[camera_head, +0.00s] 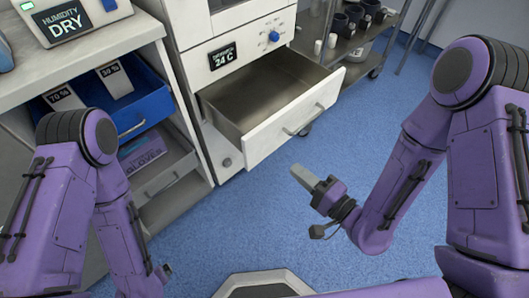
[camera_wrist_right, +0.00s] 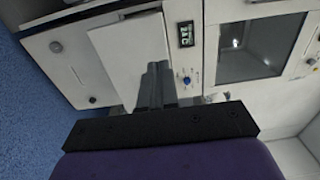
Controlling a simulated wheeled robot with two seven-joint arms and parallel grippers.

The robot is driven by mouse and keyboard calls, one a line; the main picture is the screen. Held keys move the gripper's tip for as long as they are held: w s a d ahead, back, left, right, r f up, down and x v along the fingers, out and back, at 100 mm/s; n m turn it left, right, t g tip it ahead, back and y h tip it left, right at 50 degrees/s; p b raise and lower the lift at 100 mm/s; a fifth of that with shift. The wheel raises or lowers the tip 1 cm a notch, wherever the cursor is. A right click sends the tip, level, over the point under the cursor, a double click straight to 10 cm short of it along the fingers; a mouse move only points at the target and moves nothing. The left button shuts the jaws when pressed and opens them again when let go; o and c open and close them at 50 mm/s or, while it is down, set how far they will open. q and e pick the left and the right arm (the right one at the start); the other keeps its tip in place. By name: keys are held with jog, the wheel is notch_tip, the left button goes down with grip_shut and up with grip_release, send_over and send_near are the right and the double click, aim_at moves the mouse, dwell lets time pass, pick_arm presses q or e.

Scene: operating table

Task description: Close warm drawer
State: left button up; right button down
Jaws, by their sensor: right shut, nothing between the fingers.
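The warm drawer (camera_head: 292,120) is white with a bare grey inside and a bar handle (camera_head: 303,121). It is pulled well out of the white cabinet, under the small display reading 24 C (camera_head: 222,57), and looks empty. Its pale front (camera_wrist_right: 125,50) also shows in the right wrist view, partly behind my fingers.
A blue drawer (camera_head: 130,105) with humidity cards and a grey drawer with a gloves box (camera_head: 143,157) stand open at the left. A metal cart (camera_head: 355,60) with dark cups stands behind. The blue floor (camera_head: 250,215) before the warm drawer is clear.

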aim_at(256, 136)
jog(key=x, duration=1.2)
jog(key=shift+w+a, duration=0.1)
jog(key=shift+a, duration=0.1)
jog(key=shift+w+a, duration=0.15)
jog(key=shift+w, duration=0.05)
jog(key=shift+w, duration=0.1)
